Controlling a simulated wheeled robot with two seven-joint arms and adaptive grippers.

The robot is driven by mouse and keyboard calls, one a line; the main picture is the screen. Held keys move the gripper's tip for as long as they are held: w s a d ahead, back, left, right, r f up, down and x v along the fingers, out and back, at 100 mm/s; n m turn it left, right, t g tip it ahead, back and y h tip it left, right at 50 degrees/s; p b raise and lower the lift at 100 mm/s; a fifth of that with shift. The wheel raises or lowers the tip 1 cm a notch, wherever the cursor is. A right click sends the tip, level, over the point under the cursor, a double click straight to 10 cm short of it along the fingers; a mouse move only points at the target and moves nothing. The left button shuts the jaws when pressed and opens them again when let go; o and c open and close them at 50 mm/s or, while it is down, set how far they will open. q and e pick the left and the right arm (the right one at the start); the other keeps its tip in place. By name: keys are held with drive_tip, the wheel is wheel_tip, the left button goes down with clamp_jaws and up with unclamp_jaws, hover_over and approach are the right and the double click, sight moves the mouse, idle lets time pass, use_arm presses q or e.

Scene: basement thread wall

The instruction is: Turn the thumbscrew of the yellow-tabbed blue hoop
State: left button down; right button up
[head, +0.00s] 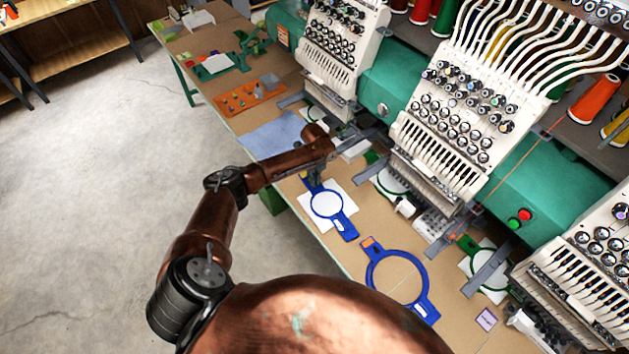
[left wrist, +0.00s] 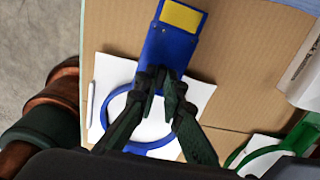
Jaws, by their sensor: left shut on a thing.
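The yellow-tabbed blue hoop (head: 342,217) lies on a white sheet on the tabletop in the head view, with white inside its ring. In the left wrist view its blue plate (left wrist: 173,48) points up the picture and bears the yellow tab (left wrist: 181,16). My left gripper (left wrist: 163,84) is over the place where the plate meets the ring. Its fingers are closed on a small part there, which fits the thumbscrew, but they hide it. In the head view my left gripper (head: 312,180) is at the hoop's far end. My right gripper is not in view.
An orange-tabbed blue hoop (head: 371,267) lies nearer on the table. Green hoops (head: 468,246) sit by the embroidery machines (head: 440,125) on the right. A blue cloth (head: 272,136) and an orange tray (head: 248,97) lie farther back. Open floor is on the left.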

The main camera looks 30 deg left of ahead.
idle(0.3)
use_arm(q)
drive_tip(key=c, duration=2)
unclamp_jaws()
drive_tip(key=shift+c, duration=0.2)
drive_tip(key=shift+r, duration=0.1)
wheel_tip(320, 180, up, 12)
